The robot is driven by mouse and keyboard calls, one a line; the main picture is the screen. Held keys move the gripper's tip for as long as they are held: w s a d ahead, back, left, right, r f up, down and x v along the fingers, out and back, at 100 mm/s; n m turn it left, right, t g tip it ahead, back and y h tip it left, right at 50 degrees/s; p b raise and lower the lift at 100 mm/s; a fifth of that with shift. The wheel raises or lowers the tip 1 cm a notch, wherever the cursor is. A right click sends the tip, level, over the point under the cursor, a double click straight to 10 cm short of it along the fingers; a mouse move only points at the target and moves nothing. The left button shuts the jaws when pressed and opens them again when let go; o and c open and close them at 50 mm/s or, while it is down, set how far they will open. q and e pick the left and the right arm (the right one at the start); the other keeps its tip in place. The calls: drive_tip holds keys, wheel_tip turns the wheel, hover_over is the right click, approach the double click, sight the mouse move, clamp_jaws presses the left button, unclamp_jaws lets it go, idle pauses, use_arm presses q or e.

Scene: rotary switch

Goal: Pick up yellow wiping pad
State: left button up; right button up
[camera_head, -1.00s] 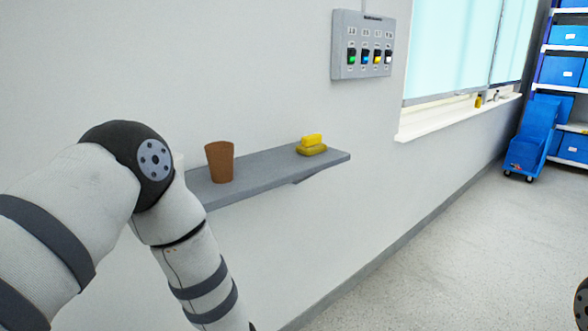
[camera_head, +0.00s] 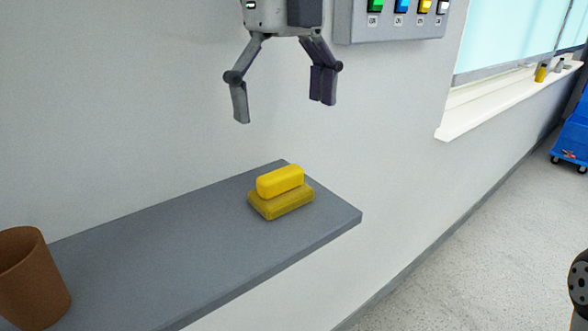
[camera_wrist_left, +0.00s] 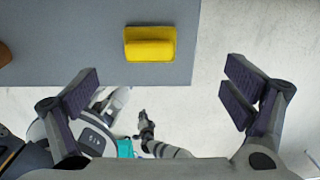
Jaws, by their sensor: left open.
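The yellow wiping pad (camera_head: 282,203), a flat darker-yellow base with a brighter block-shaped grip on top, lies on the grey shelf (camera_head: 190,235) near its right end. My left gripper (camera_head: 283,103) points down above the pad, apart from it, with its two fingers spread and nothing between them. In the left wrist view the pad (camera_wrist_left: 150,44) shows on the shelf (camera_wrist_left: 80,50), beyond the open fingers (camera_wrist_left: 162,92) and near the shelf's edge.
A brown cup (camera_head: 35,280) stands on the shelf at the left, well apart from the pad. A switch panel (camera_head: 395,22) with coloured switches is on the wall, up and right of my left gripper. A window sill (camera_head: 500,105) is farther right.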

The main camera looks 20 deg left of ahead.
sight(279, 173)
use_arm(q)
drive_tip(key=f, duration=0.3)
drive_tip(key=s+f, duration=0.1)
drive_tip(key=f, duration=0.2)
drive_tip(key=s+f+p, duration=0.1)
drive_tip(key=f, duration=0.3)
drive_tip(key=shift+a, duration=0.2)
drive_tip(key=shift+f, duration=0.4)
drive_tip(key=c, duration=1.2)
